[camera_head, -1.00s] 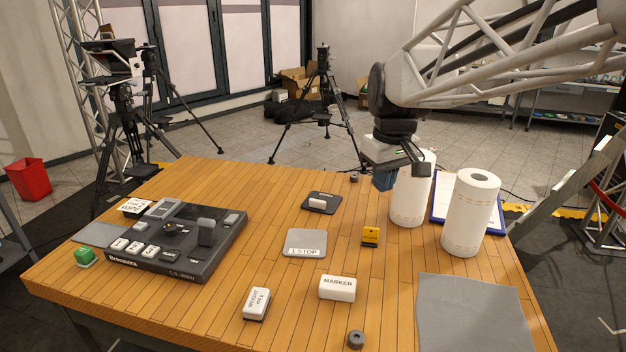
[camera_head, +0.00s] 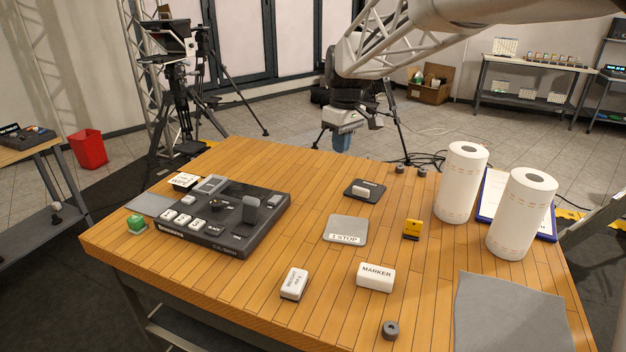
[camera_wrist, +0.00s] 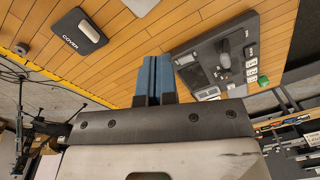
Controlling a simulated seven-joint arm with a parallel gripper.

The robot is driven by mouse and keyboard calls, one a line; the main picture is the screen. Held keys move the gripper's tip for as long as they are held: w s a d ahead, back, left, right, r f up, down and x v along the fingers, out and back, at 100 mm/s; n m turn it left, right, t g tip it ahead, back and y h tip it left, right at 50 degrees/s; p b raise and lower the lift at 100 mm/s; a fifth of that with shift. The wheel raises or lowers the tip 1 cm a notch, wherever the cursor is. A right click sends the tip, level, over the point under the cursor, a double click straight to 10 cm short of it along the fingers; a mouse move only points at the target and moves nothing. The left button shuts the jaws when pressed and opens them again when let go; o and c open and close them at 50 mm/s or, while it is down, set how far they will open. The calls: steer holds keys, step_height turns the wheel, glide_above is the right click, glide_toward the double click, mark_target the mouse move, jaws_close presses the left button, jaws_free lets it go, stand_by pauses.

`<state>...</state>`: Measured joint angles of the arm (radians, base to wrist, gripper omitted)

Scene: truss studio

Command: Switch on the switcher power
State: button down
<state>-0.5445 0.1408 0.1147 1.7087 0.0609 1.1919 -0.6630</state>
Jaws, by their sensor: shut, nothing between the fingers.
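The switcher (camera_head: 225,215) is a dark grey console on the left of the table, with white buttons, a round knob and an upright lever. It also shows in the wrist view (camera_wrist: 205,62), right of my fingers. A green block (camera_head: 137,224) on a pale base sits beside its left front corner and also shows in the wrist view (camera_wrist: 263,80). I cannot make out a power switch by label. My gripper (camera_head: 342,143) hangs beyond the table's far edge, apart from the switcher. Its blue fingers (camera_wrist: 153,80) are shut and empty.
A dark cover plate (camera_head: 375,198) and a grey "1 STOP" plate (camera_head: 345,225) lie mid-table. White "WEIGHT" (camera_head: 293,284) and "MARKER" (camera_head: 375,277) blocks stand in front. Two paper rolls (camera_head: 462,180) (camera_head: 522,213) stand at the right. Wood between switcher and plates is clear.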

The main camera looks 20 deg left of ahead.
mark_target(275, 199)
steer(key=w+a+f+n, duration=0.1)
steer(key=a+f+n, duration=0.1)
steer(key=a, duration=0.8)
steer(key=w+a+f+n+g, duration=0.1)
steer(key=a+f, duration=0.3)
steer(key=a, duration=0.6)
steer(key=shift+w+a+f+n, duration=0.2)
steer(key=shift+a+n, duration=0.1)
steer(key=shift+n, duration=0.4)
steer(key=shift+f, duration=0.1)
steer(key=f, duration=0.4)
steer(key=s+f, duration=0.1)
steer(key=f, duration=0.8)
steer(key=shift+s+f, duration=0.35)
steer(key=shift+s, duration=0.05)
steer(key=shift+f, duration=0.15)
steer(key=shift+f, duration=0.1)
steer(key=shift+w, duration=0.1)
steer(key=shift+w+r, duration=0.3)
steer(key=shift+w, duration=0.25)
steer(key=shift+r, duration=0.15)
